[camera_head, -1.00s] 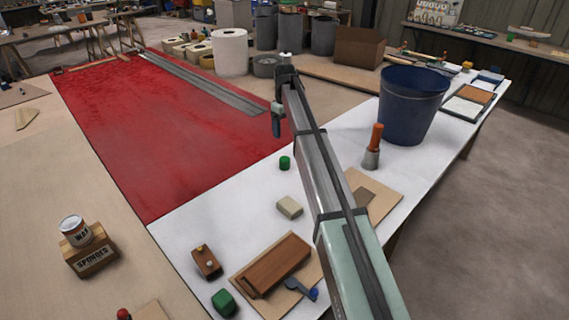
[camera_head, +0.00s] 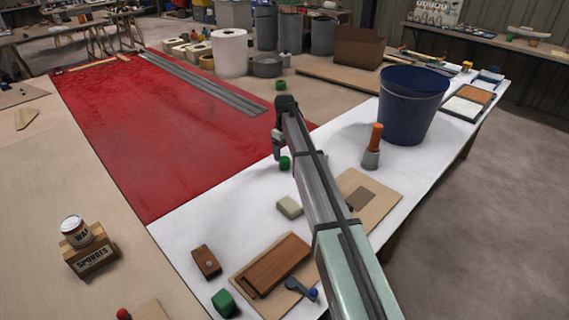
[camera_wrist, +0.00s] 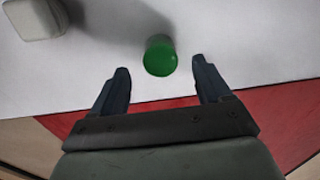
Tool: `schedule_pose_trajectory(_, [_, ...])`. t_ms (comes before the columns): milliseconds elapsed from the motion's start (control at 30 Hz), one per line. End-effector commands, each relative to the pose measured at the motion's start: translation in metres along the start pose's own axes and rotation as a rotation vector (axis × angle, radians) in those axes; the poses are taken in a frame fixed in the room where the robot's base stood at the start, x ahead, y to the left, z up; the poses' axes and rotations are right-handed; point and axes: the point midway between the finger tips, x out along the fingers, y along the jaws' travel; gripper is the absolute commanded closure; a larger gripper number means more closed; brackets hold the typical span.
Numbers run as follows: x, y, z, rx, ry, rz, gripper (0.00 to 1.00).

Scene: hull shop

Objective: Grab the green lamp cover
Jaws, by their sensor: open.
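The green lamp cover (camera_head: 285,163) is a small green cylinder standing on the white table strip, near the red sheet. In the wrist view the lamp cover (camera_wrist: 160,55) shows its round top, just ahead of and between my two fingertips. My gripper (camera_head: 277,152) is above and beside it in the head view, partly hiding it. In the wrist view my gripper (camera_wrist: 160,68) is open, with one dark finger to each side of the cover and a gap to both. Whether the fingers are low enough to flank it, I cannot tell.
A pale block (camera_head: 289,207) stands close by; it also shows in the wrist view (camera_wrist: 34,18). A blue bucket (camera_head: 410,108) and an orange-handled tool (camera_head: 373,148) stand to the right. A green block (camera_head: 223,302) and brown wooden box (camera_head: 272,263) lie in front.

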Motion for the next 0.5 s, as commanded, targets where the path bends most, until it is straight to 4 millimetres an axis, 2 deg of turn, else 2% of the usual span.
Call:
schedule_pose_trajectory(400, [0.045,0.000,-0.003,0.001,0.001,0.000,0.23])
schedule_pose_trajectory(500, [0.050,0.000,-0.003,0.001,0.002,0.001,0.23])
